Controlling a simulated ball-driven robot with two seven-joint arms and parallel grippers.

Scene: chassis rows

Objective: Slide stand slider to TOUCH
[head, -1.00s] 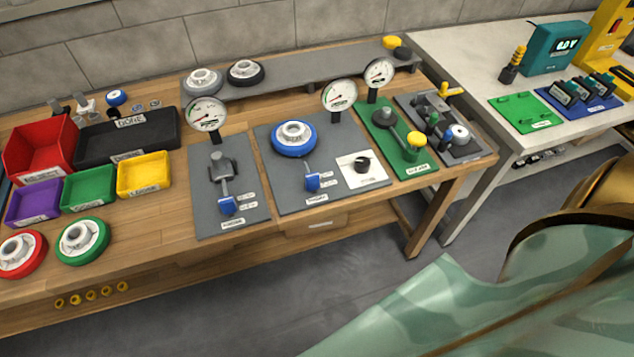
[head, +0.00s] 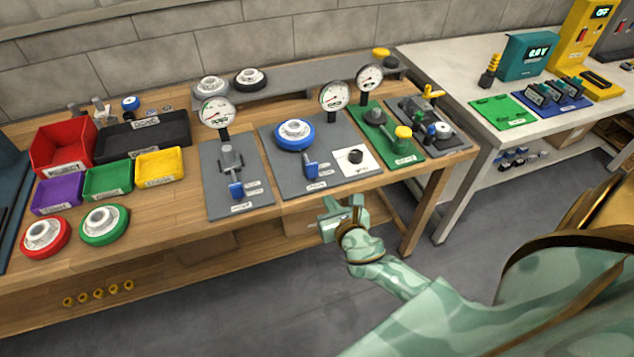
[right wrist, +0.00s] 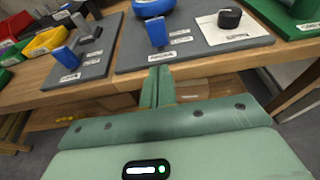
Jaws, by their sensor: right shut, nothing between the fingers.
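Two grey plates on the wooden bench carry blue slider knobs. One blue knob (head: 236,190) is on the left plate (head: 216,205), below a grey fixture and gauge; it also shows in the right wrist view (right wrist: 64,57). The other blue knob (head: 311,170) is on the middle plate (head: 283,185), below a blue-rimmed wheel (head: 295,133), and shows in the right wrist view (right wrist: 157,33). I cannot read which is the stand slider. My right gripper (head: 330,205) is shut and empty at the bench's front edge, apart from the middle knob. My left gripper is out of view.
A white card with a black knob (head: 355,157) sits right of the middle slider. A green plate (head: 398,148) lies further right. Gauges (head: 334,97) stand behind the plates. Coloured bins (head: 160,168) and loose wheels (head: 104,224) are at left. The floor in front is clear.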

